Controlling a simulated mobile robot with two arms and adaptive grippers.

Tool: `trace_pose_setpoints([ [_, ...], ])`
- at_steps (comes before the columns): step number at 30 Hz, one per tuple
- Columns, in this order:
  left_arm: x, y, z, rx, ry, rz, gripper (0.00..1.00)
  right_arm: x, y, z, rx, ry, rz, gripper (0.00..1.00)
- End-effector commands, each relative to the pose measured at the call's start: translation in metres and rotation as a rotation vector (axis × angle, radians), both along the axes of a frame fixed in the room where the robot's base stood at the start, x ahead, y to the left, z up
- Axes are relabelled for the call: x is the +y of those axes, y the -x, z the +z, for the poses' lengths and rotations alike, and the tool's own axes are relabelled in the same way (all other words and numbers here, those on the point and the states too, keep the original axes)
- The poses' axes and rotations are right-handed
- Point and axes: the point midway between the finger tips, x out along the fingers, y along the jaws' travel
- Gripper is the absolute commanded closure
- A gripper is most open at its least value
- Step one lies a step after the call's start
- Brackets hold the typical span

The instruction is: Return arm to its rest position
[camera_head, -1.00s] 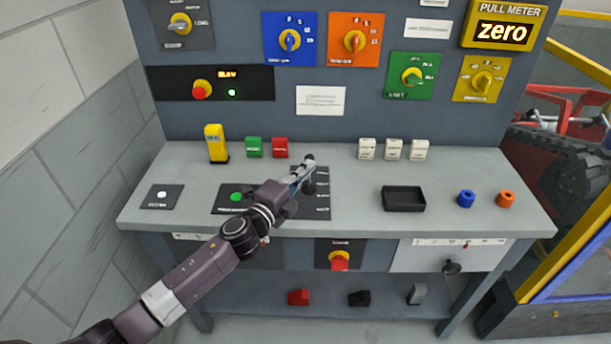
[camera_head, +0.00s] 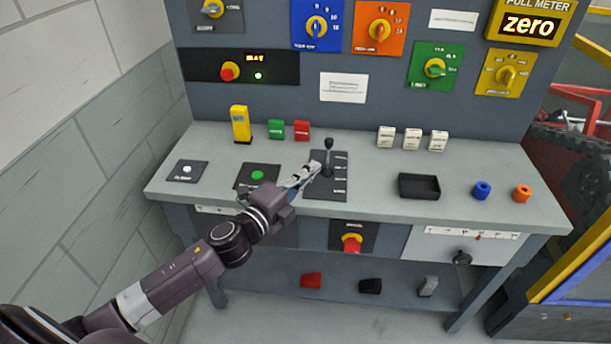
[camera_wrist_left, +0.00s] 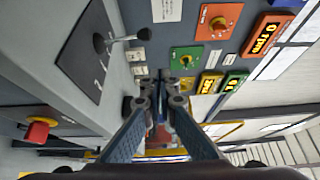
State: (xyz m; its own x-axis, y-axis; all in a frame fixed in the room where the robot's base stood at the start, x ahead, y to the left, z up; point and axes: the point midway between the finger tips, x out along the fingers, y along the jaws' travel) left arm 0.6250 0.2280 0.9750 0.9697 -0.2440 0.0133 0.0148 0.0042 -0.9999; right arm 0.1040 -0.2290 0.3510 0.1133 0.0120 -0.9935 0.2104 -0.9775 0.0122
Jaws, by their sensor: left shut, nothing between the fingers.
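My left gripper (camera_head: 310,172) reaches in from the left over the bench top. It is shut and empty, with its fingertips just left of and in front of the black lever (camera_head: 328,158). In the left wrist view the closed fingers (camera_wrist_left: 158,85) fill the lower middle, and the lever (camera_wrist_left: 122,38) stands to their upper left, apart from them. The lever stands nearly upright on its black labelled plate (camera_head: 338,187). My right gripper is in neither view.
A black tray (camera_head: 418,197), a blue ring (camera_head: 482,190) and an orange ring (camera_head: 522,194) are on the bench at right. A yellow block (camera_head: 240,124) and small green, red and white blocks stand along the back. A red knob (camera_head: 352,243) juts from the front.

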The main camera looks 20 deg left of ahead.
Motion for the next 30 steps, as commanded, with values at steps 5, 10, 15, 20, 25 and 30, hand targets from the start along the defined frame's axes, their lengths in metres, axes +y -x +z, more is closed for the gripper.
trace_pose_setpoints([
  [5, 0.004, 0.016, 0.001, 0.001, 0.000, 0.000, 1.00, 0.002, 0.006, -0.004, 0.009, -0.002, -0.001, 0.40],
  [10, 0.005, 0.019, 0.003, 0.000, 0.001, 0.001, 1.00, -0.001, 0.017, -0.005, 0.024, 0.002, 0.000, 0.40],
  [15, 0.011, 0.028, -0.010, 0.067, 0.116, 0.081, 1.00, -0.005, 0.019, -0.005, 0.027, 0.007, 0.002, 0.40],
  [20, 0.029, 0.069, -0.062, 0.295, 0.431, 0.320, 1.00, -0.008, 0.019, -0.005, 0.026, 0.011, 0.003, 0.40],
  [25, 0.031, 0.155, -0.137, 0.629, 0.767, 0.615, 1.00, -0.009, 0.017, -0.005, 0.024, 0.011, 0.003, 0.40],
  [30, 0.015, 0.231, -0.177, 0.877, 0.943, 0.809, 1.00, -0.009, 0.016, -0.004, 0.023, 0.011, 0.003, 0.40],
])
